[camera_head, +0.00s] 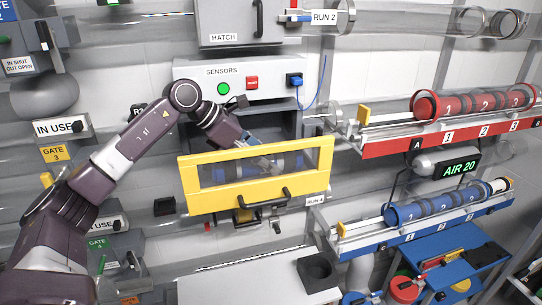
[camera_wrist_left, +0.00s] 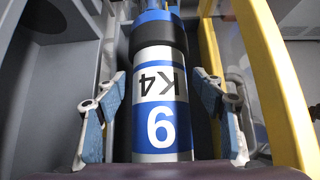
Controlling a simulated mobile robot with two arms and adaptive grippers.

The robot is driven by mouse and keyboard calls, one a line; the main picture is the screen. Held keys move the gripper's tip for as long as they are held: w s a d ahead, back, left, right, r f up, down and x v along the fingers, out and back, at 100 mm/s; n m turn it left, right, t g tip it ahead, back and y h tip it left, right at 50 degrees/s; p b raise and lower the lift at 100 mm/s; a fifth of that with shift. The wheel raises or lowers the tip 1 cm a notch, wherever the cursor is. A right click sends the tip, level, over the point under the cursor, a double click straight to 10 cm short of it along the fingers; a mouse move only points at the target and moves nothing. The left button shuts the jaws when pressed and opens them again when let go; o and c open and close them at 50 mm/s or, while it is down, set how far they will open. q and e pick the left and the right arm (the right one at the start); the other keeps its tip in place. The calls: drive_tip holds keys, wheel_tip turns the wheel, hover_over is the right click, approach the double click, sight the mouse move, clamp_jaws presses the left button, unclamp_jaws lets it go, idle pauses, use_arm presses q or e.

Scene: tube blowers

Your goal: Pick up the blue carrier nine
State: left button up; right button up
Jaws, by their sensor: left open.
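A blue and white carrier (camera_wrist_left: 155,100) lies lengthwise in the left wrist view, with a dark band, an upside-down K4 mark and a large white digit that could be 9 or 6 depending on which way up it is. My right gripper is not in view.
The yellow frame (camera_head: 200,204) stands close in front of my left gripper. Blue carriers lie on the blue rack (camera_head: 425,232) at right, red carriers on the red rack (camera_head: 435,140) above. A sensor panel (camera_head: 262,77) is above the bay. A pale worktop (camera_head: 240,280) lies below.

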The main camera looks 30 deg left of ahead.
use_arm(q)
drive_tip(key=shift+x, duration=1)
drive_tip(key=shift+c, duration=1.4)
drive_tip(key=shift+r, duration=0.1)
drive_tip(key=c, duration=0.8)
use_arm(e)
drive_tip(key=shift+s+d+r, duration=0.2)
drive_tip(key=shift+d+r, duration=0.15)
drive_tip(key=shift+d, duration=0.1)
use_arm(q)
drive_tip(key=shift+c, duration=0.2)
